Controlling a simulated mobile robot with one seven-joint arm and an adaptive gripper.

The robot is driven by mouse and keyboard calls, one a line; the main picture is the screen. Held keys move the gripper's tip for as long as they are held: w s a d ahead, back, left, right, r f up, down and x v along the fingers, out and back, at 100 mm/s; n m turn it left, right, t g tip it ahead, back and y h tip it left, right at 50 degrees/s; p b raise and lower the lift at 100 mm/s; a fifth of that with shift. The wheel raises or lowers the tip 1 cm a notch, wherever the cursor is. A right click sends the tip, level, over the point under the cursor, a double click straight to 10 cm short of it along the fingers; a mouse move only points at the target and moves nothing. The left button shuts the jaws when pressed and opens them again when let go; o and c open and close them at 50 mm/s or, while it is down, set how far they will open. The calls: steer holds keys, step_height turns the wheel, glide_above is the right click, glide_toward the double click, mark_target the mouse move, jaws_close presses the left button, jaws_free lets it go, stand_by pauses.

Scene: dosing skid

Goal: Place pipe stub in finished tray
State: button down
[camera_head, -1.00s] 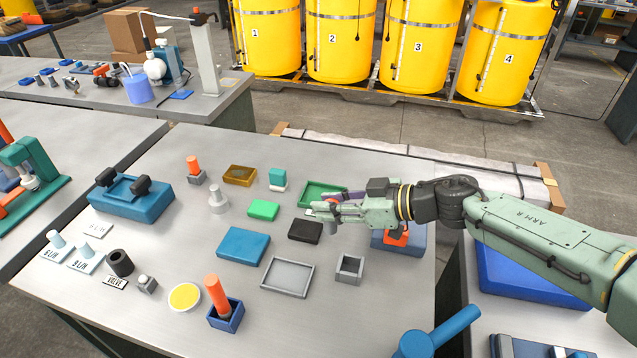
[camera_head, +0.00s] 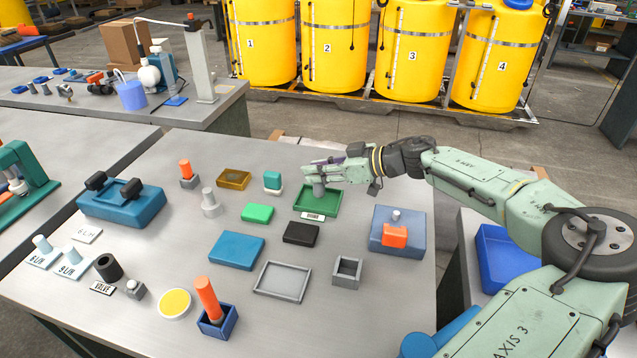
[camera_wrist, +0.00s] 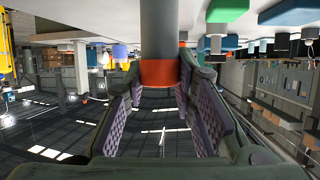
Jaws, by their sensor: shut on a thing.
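My gripper (camera_head: 316,174) is shut on the grey pipe stub (camera_head: 319,189), which hangs upright below the fingers. In the wrist view the stub shows as a grey cylinder (camera_wrist: 160,35) with an orange-red band at its end, between the purple-padded fingers (camera_wrist: 163,108). The green tray (camera_head: 334,207), with a small label plate (camera_head: 312,216) at its front edge, is directly under the stub in the head view. I take this as the finished tray, though the label is too small to read surely. I cannot tell whether the stub touches the tray floor.
A black block (camera_head: 301,233) and a green block (camera_head: 257,213) lie in front and left of the tray. A teal-and-white block (camera_head: 272,182) stands left. A blue fixture (camera_head: 412,243) with an orange part is right. A grey empty tray (camera_head: 283,282) lies nearer.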

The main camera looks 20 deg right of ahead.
step_height(320, 180, down, 2)
steer(key=shift+f+b, duration=0.15)
steer(key=shift+b, duration=0.65)
steer(key=shift+r, duration=0.2)
steer(key=shift+f, duration=0.2)
steer(key=c, duration=1.3)
jaws_free()
steer(key=shift+r, duration=0.15)
steer(key=b+v, duration=0.2)
steer(key=v, duration=1)
